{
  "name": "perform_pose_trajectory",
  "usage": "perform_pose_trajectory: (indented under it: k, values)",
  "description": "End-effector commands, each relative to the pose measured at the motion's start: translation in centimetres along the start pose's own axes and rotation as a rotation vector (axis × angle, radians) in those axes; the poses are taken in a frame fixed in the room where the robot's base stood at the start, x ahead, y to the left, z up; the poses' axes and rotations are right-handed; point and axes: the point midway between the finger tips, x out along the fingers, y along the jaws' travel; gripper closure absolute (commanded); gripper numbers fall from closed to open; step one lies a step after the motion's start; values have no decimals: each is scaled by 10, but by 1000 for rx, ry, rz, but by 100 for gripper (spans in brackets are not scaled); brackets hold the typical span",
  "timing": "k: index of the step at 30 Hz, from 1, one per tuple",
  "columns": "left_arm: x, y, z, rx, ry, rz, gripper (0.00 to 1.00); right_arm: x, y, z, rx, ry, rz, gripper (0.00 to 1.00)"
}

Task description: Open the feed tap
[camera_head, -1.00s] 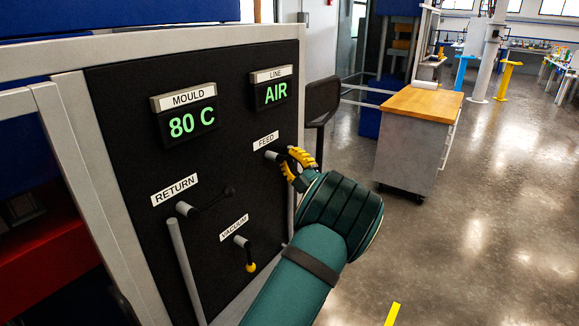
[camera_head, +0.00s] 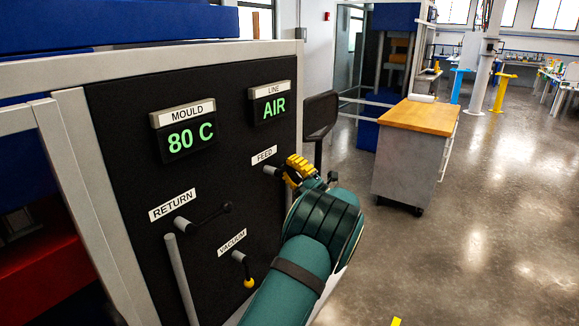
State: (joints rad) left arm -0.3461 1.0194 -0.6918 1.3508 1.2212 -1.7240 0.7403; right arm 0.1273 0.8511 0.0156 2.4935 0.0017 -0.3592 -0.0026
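The feed tap (camera_head: 270,170) is a grey stub on the black panel, below the white FEED label (camera_head: 264,155). My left gripper (camera_head: 295,172), with yellow fingers, is right at this tap, just right of the stub. The fingers and wrist hide most of the tap's lever, so I cannot tell its angle or whether the fingers are closed on it. My teal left arm comes up from the bottom. My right gripper is not in view.
The return tap (camera_head: 183,224) has its black lever pointing right and slightly up. The vacuum tap (camera_head: 240,258) has a yellow-tipped lever hanging down. Displays read MOULD 80 C (camera_head: 188,139) and LINE AIR (camera_head: 270,106).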

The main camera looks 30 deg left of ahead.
Motion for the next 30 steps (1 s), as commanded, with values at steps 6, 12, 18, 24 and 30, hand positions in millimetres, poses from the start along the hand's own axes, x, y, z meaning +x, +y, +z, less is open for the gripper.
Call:
perform_pose_trajectory:
  k: [6,12,18,24,30]
  values:
    - [-1,1,0,-1,-1,0,71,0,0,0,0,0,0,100]
    - [0,0,0,0,-1,0,59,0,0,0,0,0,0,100]
    - [-3,0,0,0,-1,0,59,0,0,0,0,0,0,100]
    - [-29,0,1,1,-5,0,59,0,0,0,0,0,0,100]
    - [-70,0,1,0,-5,0,59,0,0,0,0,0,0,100]
